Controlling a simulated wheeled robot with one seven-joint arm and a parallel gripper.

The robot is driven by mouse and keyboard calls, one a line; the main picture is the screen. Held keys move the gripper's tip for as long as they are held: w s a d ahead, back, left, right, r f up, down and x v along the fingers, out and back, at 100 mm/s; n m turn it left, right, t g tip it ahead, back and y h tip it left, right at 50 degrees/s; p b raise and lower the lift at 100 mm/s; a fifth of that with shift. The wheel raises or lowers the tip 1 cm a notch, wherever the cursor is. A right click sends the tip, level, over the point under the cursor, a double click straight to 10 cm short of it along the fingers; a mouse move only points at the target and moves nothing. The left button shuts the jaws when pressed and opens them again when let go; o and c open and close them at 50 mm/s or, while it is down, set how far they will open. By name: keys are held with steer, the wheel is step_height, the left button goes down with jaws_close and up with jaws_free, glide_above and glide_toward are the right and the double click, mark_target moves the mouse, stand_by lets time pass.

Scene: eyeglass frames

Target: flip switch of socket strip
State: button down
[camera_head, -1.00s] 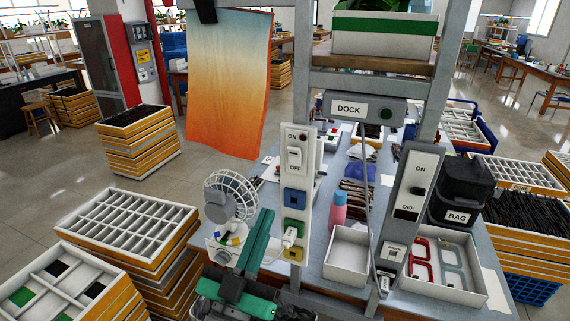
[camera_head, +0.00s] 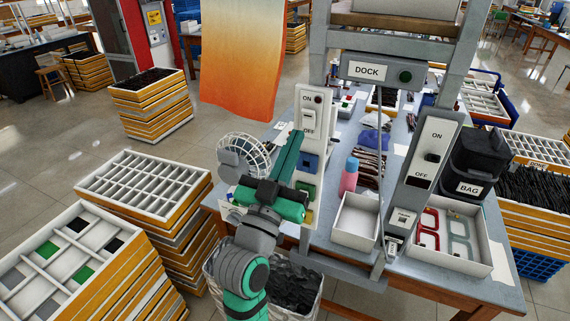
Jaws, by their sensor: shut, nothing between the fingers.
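The socket strip (camera_head: 304,165) is a tall white panel fixed upright to the rack's left post. Its white rocker switch (camera_head: 309,118) sits near the top, between the ON and OFF labels. I cannot tell which way the rocker is tipped. A red dot shows beside ON. A blue socket (camera_head: 308,162) and a green socket (camera_head: 305,189) are below. My gripper (camera_head: 296,138) is shut and empty, its long green fingers pointing up. Their tips appear just left of and below the switch; contact cannot be told. My gripper and arm hide the strip's lower left part.
A second white panel (camera_head: 427,160) with ON and OFF labels and a dark switch stands on the right post. A white fan (camera_head: 243,158) is left of my gripper. A pink bottle (camera_head: 349,176) and white bin (camera_head: 357,219) stand on the table right of the strip.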

mark_target(306, 113)
steer(key=x, duration=0.5)
steer(key=shift+f, duration=0.1)
steer(key=shift+a, duration=0.1)
